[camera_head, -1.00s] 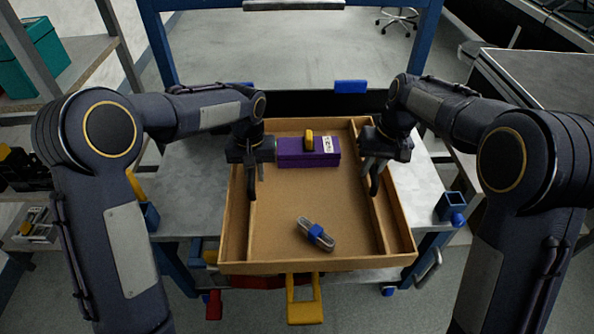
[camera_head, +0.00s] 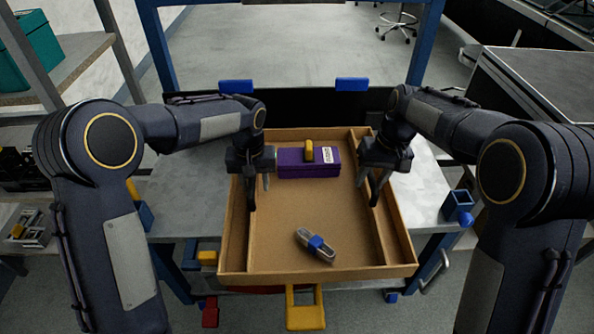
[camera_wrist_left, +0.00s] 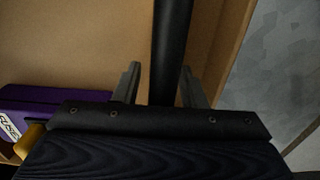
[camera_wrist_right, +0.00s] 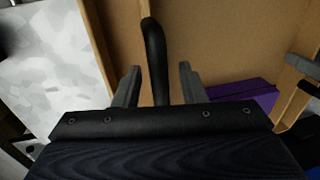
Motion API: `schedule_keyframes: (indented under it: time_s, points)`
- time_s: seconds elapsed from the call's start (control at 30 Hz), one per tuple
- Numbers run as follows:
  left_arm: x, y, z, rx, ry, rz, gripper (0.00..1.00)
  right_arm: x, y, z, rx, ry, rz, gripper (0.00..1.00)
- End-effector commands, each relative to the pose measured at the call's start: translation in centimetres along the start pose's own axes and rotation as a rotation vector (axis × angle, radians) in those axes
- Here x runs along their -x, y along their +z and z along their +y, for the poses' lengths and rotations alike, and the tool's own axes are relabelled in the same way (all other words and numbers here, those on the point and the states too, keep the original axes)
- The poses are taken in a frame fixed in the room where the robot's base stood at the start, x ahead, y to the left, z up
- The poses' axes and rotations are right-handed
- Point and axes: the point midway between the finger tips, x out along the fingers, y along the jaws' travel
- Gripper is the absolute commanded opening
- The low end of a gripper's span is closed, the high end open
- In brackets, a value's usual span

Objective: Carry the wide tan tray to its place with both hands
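The wide tan tray (camera_head: 285,220) lies on the grey table in the head view, its near edge at the table's front. It has a divider along each side. My left gripper (camera_head: 256,186) is over the left divider and my right gripper (camera_head: 373,178) over the right one, both pointing down. In the left wrist view a black bar (camera_wrist_left: 172,40) stands between the parted fingers. In the right wrist view a curved black bar (camera_wrist_right: 155,50) stands between parted fingers, with gaps on both sides.
Bare table (camera_head: 190,190) shows left and right of the tray. A yellow frame (camera_head: 305,308) shows below the tray's front. Blue posts rise behind.

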Motion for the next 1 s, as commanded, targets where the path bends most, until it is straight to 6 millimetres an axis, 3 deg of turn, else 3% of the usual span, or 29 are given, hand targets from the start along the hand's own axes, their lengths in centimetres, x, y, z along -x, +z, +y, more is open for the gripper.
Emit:
schedule_keyframes:
  time_s: [0.27,0.37,0.7,1.0]
  points:
    - [0.6,-0.1,0.0,0.0,0.001,0.002,0.38,0.0,0.0,0.0,0.0,0.0,0.0,0.38]
    - [1.9,-0.1,0.1,0.0,0.002,0.004,0.38,0.0,0.0,0.0,0.0,0.0,0.0,0.38]
    - [8.9,-0.1,0.1,0.001,0.002,0.004,0.38,0.0,0.0,0.0,0.0,0.0,0.0,0.38]
    - [11.9,0.0,0.0,0.0,0.001,0.001,0.38,0.2,0.0,0.0,0.0,-0.001,0.0,0.38]
